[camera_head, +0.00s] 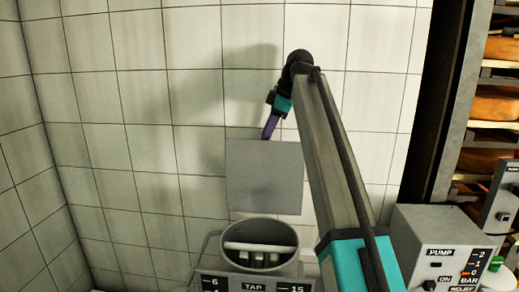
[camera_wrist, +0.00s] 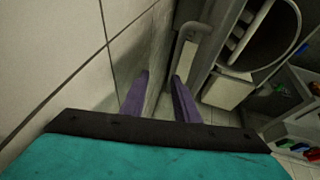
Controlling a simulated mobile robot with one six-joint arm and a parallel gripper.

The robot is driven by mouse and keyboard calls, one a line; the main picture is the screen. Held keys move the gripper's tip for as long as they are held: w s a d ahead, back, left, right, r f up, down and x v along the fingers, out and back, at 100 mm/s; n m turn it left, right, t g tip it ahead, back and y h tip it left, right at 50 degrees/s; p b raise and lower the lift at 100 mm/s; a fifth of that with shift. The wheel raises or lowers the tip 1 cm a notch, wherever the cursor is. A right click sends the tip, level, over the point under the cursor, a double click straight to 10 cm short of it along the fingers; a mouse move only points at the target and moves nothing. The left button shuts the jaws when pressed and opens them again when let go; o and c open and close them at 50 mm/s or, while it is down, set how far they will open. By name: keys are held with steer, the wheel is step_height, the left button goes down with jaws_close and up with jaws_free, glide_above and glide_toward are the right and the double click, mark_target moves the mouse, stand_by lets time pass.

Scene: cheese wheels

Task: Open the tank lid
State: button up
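The tank (camera_head: 258,272) stands at the bottom centre of the head view, its round mouth uncovered, with pale bars inside. A flat grey square plate, which looks like the tank lid (camera_head: 235,190), stands upright behind the mouth against the tiled wall. My gripper (camera_head: 266,138) is at the plate's top edge, pointing down; I cannot tell whether it touches. In the wrist view, the two purple fingers of my gripper (camera_wrist: 161,76) are apart with nothing clearly held between them. The tank's round rim (camera_wrist: 297,40) shows at the upper right there. I cannot clearly pick out the lid in that view.
A grey pump box (camera_head: 440,250) with a switch and a scale stands right of the tank. Shelves with cheese wheels (camera_head: 492,104) are at the far right, beyond a dark post. The tiled wall (camera_head: 145,130) is close behind; the left side looks clear.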

steer(key=s+p+v, duration=0.1)
steer(key=v, duration=0.8)
steer(key=shift+r, duration=0.15)
steer(key=shift+s+a, duration=0.1)
steer(key=shift+s, duration=0.05)
